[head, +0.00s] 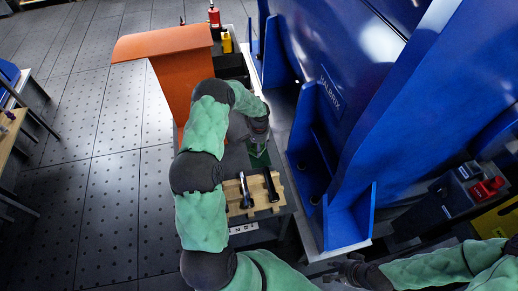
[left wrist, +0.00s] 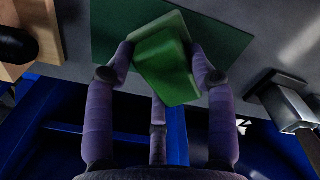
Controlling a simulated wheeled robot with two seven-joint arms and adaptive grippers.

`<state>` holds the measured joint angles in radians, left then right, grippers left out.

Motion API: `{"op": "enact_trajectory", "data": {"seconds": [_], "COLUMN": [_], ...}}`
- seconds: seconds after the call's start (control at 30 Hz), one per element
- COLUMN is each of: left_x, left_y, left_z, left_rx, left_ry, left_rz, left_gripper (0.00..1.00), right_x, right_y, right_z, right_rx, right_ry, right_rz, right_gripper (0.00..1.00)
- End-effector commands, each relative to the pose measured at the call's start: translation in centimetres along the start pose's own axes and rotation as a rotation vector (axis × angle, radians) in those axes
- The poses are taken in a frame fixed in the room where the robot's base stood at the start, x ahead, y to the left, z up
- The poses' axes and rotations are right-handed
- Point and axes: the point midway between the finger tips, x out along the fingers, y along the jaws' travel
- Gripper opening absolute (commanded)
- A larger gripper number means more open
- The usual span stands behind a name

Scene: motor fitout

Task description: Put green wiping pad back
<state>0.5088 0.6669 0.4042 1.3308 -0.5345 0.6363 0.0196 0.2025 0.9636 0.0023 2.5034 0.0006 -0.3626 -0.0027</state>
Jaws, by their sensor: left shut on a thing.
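The green wiping pad (left wrist: 165,58) is between the fingers of my left gripper (left wrist: 163,62) in the left wrist view. The gripper is shut on it. Behind the pad, a flat dark green patch (left wrist: 112,32) lies on the grey bench top; I cannot tell whether the pad touches it. In the head view my left gripper (head: 258,138) is over the narrow bench, and some green (head: 259,160) shows just below it. My right gripper (head: 348,271) is at the bottom, small and dark, away from the pad; its jaws are unclear.
A wooden rack (head: 234,205) with dark-handled tools stands on the near bench end. An orange panel (head: 165,42), a yellow bottle (head: 227,42) and a red bottle (head: 214,17) are farther back. A large blue machine frame (head: 350,120) closes off the right. Open floor lies left.

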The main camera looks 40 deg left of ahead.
Motion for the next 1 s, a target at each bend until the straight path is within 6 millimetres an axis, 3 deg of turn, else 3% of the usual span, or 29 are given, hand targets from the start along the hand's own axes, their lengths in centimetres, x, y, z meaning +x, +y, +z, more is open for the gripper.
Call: {"op": "enact_trajectory", "data": {"seconds": [0.07, 0.43, 0.47, 0.53, 1.0], "left_x": [0.79, 1.04, 1.01, 0.95, 0.13], "left_y": [-0.07, -0.04, -0.03, -0.03, -0.05], "left_z": [-0.11, -0.11, -0.09, -0.09, -0.14], "left_rx": [-0.001, -0.001, -0.001, -0.001, -0.001], "left_ry": [0.003, 0.003, 0.003, 0.003, 0.004], "left_rz": [-0.001, -0.001, -0.001, -0.001, -0.002], "left_gripper": [0.29, 0.29, 0.61, 0.79, 0.79], "right_x": [0.49, 0.66, 0.62, 0.57, 0.1], "right_y": [0.17, 0.24, 0.22, 0.2, 0.03], "right_z": [0.0, -0.02, -0.02, -0.01, 0.0], "right_rx": [0.0, 0.0, 0.0, 0.0, 0.0], "right_ry": [0.0, 0.0, 0.0, 0.0, 0.0], "right_rz": [0.0, 0.0, 0.0, 0.0, 0.0], "right_gripper": [0.32, 0.32, 0.32, 0.32, 0.32]}}
